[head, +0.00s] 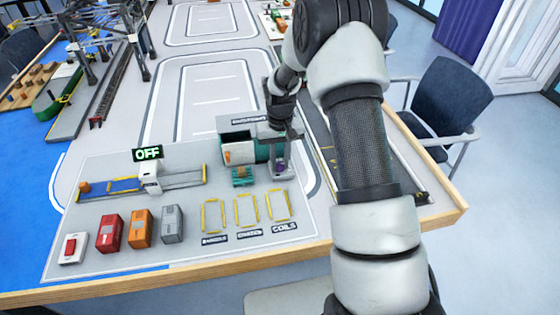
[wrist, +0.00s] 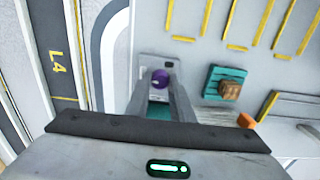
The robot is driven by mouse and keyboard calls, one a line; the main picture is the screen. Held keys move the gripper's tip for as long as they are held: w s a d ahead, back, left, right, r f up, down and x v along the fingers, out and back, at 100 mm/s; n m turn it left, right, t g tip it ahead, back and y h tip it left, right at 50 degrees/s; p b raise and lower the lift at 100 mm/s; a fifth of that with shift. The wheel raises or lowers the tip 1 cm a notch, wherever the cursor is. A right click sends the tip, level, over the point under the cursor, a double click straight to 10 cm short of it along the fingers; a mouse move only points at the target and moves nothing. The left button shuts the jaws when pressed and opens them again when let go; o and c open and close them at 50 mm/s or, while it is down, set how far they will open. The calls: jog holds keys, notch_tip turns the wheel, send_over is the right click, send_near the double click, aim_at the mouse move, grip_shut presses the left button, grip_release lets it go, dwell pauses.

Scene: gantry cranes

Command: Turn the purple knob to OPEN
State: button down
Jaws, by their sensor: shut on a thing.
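The purple knob (head: 280,168) sits on a small grey panel to the right of the teal box, near the table's right side. My gripper (head: 279,160) reaches down over it from above. In the wrist view the purple knob (wrist: 160,78) lies between the two fingers of my gripper (wrist: 159,72), which are shut on it. The fingers hide part of the panel, and I cannot read which mark the knob points to.
Red, orange and grey containers (head: 140,227) and a red switch (head: 72,246) stand front left, below an OFF display (head: 147,154).

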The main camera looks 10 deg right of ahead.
dwell(0.3)
jog(key=c, duration=1.5)
grip_release()
jog(key=shift+c, duration=0.2)
notch_tip(320, 180, up, 18)
jog(key=p, duration=0.1)
jog(key=shift+f+p, duration=0.25)
jog(key=shift+p, duration=0.1)
notch_tip(320, 180, up, 8)
jog(key=t+p, duration=0.1)
jog(key=p, duration=0.1)
send_over(280, 164)
jog(key=s, duration=0.3)
jog(key=s+r+t+p, duration=0.1)
jog(key=s+r+p, duration=0.2)
jog(key=s+r, duration=0.7)
jog(key=s+r+t+p, duration=0.1)
jog(key=s+r, duration=0.3)
jog(key=s, duration=0.4)
jog(key=s+r+t+p, duration=0.2)
jog(key=s+r+p, duration=0.2)
jog(key=s, duration=0.4)
jog(key=shift+t+p, duration=0.3)
jog(key=shift+p, duration=0.05)
